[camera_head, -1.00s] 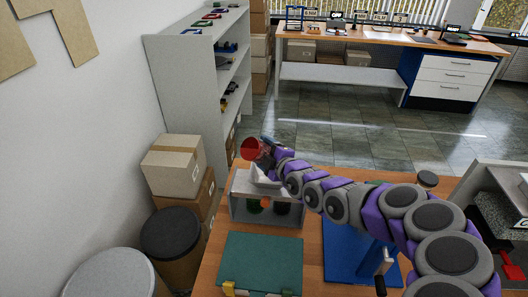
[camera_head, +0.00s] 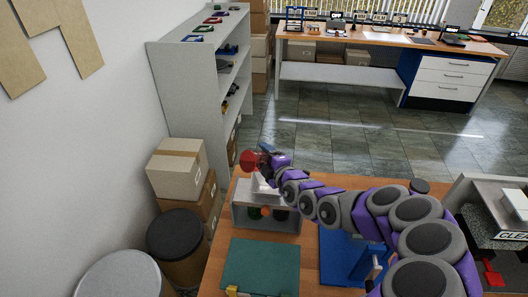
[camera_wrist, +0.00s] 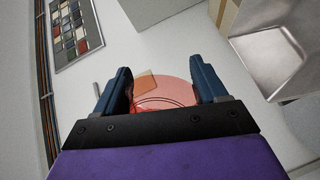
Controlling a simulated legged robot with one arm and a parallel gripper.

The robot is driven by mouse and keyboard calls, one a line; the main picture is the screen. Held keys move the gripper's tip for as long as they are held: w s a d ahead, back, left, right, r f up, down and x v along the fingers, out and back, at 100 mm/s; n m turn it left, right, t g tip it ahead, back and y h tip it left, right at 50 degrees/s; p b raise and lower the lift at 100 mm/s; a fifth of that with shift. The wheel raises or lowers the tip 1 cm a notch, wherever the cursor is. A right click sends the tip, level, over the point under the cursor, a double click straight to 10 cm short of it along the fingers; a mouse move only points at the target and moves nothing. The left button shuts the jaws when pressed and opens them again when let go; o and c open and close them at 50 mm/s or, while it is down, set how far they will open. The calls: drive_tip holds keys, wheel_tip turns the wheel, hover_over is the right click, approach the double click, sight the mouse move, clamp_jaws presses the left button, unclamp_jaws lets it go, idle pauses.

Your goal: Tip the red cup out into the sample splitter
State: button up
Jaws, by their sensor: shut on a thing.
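My gripper (camera_head: 263,157) is shut on the red cup (camera_head: 248,161), near the back left of the wooden table. In the wrist view the translucent red cup (camera_wrist: 165,92) shows between the two blue fingers. The sample splitter (camera_head: 239,214) is a grey box with a pale hopper on top, partly hidden by my arm. In the head view the cup is above and slightly left of the hopper. A metallic hopper-like surface (camera_wrist: 283,55) shows at the wrist view's upper right.
A green mat (camera_head: 262,265) lies in front of the splitter, and a blue board (camera_head: 335,260) lies to its right. Cardboard boxes (camera_head: 178,172) and drums (camera_head: 175,235) stand left of the table. Grey shelves (camera_head: 190,90) stand behind them.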

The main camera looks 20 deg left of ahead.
drive_tip(key=shift+r+n+p, duration=0.15)
drive_tip(key=shift+n+p, duration=0.25)
drive_tip(key=shift+p, duration=0.5)
drive_tip(key=n+y+p, duration=0.1)
drive_tip(key=n+p, duration=0.2)
drive_tip(key=n, duration=0.5)
drive_tip(key=r+n+t+y+p, duration=0.1)
drive_tip(key=n+p, duration=0.3)
drive_tip(key=n, duration=0.3)
drive_tip(key=n+t+y+p, duration=0.1)
drive_tip(key=n+p, duration=0.3)
drive_tip(key=n, duration=0.4)
drive_tip(key=shift+r+n+y, duration=0.25)
drive_tip(key=shift+n+y, duration=0.05)
drive_tip(key=shift+y, duration=0.1)
drive_tip(key=shift+f, duration=0.1)
